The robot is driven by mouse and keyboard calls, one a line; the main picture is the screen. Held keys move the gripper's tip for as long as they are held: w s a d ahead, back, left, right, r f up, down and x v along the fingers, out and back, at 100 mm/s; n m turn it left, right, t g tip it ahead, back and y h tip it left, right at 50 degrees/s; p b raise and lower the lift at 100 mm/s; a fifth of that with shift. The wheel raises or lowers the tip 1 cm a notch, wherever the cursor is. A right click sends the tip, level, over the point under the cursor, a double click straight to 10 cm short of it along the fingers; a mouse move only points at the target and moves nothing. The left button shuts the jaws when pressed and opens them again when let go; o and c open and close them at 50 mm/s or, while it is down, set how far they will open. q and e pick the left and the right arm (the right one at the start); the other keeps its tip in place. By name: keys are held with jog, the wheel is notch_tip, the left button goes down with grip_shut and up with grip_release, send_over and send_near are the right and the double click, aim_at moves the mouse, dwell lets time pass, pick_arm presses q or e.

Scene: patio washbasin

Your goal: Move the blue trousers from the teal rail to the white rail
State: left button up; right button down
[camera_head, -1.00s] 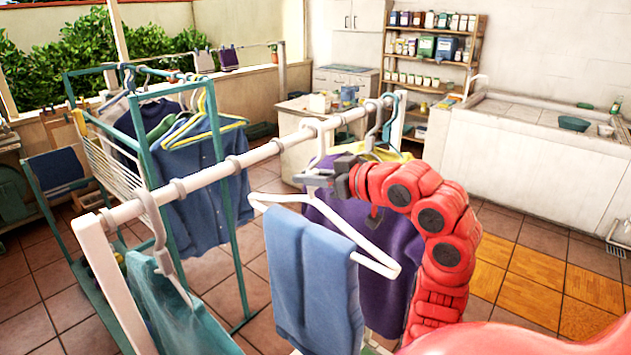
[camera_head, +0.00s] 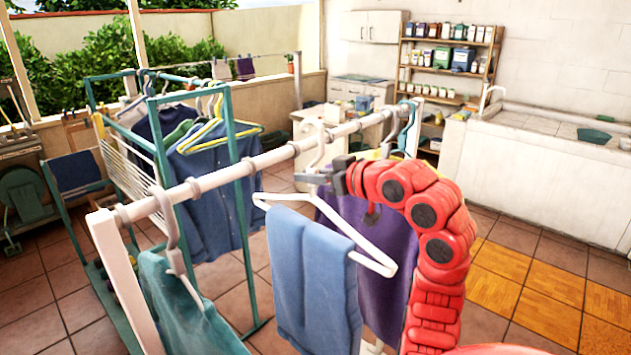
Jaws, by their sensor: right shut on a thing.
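The blue trousers (camera_head: 312,275) hang folded over a white hanger (camera_head: 375,262) in the front middle. My right gripper (camera_head: 318,178) is shut on this hanger just below its hook. The hook rises at the white rail (camera_head: 270,158) and appears to loop over its middle; I cannot tell whether it rests there. The teal rail (camera_head: 192,92) stands behind to the left, with dark and blue shirts on it. My left gripper is not in view.
A teal garment (camera_head: 185,310) hangs at the white rail's near left end. A purple garment (camera_head: 395,255) hangs behind the trousers, and more hangers crowd the far right end. The rail between the teal garment and the trousers is bare.

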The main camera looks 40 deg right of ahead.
jog(key=shift+w+r, duration=0.1)
jog(key=shift+w, duration=0.2)
dwell(0.4)
jog(key=shift+f+b, duration=0.8)
jog(key=shift+f, duration=0.5)
